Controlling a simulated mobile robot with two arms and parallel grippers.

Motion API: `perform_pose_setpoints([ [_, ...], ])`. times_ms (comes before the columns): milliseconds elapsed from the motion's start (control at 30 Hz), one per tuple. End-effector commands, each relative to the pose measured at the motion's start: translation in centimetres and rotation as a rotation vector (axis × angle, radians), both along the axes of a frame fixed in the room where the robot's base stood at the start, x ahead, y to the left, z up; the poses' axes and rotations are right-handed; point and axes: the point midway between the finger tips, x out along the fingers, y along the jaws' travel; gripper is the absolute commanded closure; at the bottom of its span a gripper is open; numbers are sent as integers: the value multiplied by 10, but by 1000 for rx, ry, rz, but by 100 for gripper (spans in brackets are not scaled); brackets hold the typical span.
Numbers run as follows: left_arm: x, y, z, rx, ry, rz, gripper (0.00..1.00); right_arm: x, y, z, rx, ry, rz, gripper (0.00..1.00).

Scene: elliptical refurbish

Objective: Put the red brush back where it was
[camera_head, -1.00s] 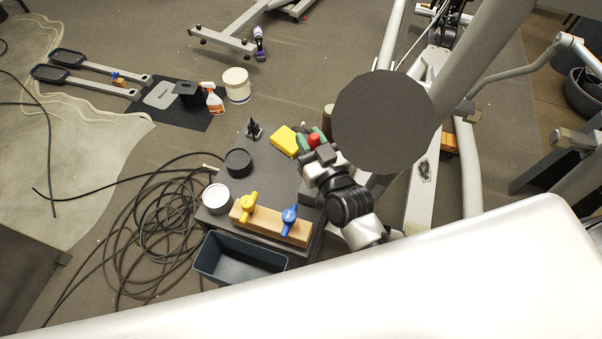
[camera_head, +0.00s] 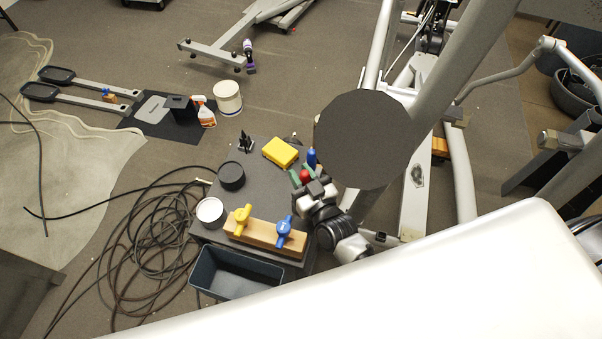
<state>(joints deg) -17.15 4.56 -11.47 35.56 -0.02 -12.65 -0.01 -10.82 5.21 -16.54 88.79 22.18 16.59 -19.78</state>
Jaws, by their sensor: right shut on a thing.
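A wooden block (camera_head: 258,236) lies along the front of the table, to the lower left of the gripper. My left gripper is not in view.
A yellow sponge-like block (camera_head: 281,152), a blue upright thing (camera_head: 311,157), a black round container (camera_head: 231,175) and a white-topped tin (camera_head: 210,211) are on the table. A dark bin (camera_head: 237,278) stands in front. A large grey disc (camera_head: 365,138) hangs close by. Cables lie left.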

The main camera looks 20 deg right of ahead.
Motion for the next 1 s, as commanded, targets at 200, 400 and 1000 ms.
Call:
perform_pose_setpoints([
  [200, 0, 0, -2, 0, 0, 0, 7, 0, 0, -3, 0, 0, 0, 65],
  [400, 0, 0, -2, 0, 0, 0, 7, 0, 0, -3, 0, 0, 0, 63],
  [1000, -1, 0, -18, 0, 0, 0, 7, -83, -16, -7, -1, 4, 1, 63],
])
